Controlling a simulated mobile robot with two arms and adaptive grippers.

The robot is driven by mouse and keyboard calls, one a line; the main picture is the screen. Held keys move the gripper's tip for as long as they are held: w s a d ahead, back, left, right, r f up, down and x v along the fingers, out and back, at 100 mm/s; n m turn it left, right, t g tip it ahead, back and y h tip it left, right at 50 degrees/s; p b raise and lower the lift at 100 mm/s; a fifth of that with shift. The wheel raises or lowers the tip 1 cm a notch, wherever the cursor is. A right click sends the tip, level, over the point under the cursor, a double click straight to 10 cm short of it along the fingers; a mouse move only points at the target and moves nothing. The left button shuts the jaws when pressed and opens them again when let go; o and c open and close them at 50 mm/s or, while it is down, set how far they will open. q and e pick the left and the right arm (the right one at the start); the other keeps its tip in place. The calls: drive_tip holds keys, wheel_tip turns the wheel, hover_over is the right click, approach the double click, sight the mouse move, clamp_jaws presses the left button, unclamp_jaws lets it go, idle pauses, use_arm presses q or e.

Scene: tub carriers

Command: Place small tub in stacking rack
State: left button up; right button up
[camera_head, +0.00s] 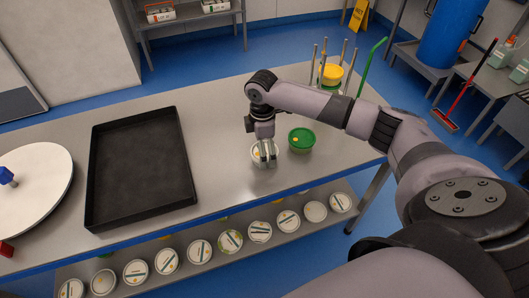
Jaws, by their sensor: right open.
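A small white-lidded tub (257,152) stands on the steel table. My right gripper (267,158) points down at this tub, open, its fingers covering part of it. I cannot tell whether the fingers touch it. A small green tub (301,140) with an orange spot on its lid stands just right of the gripper, apart from it. The stacking rack, with thin upright posts (345,52), stands at the table's far right corner. A yellow-lidded tub (332,72) sits between its posts. My left gripper is out of view.
A large empty black tray (187,185) lies left of the tubs. A white round disc (40,195) is at the far left, with a small blue object (7,175) on it. Several lidded tubs (168,261) line the lower shelf. The tabletop between tray and tubs is clear.

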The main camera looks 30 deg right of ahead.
wheel_tip(320, 180, down, 2)
drive_tip(key=shift+f, duration=0.1)
drive_tip(key=shift+r, duration=0.2)
drive_tip(key=c, duration=1.5)
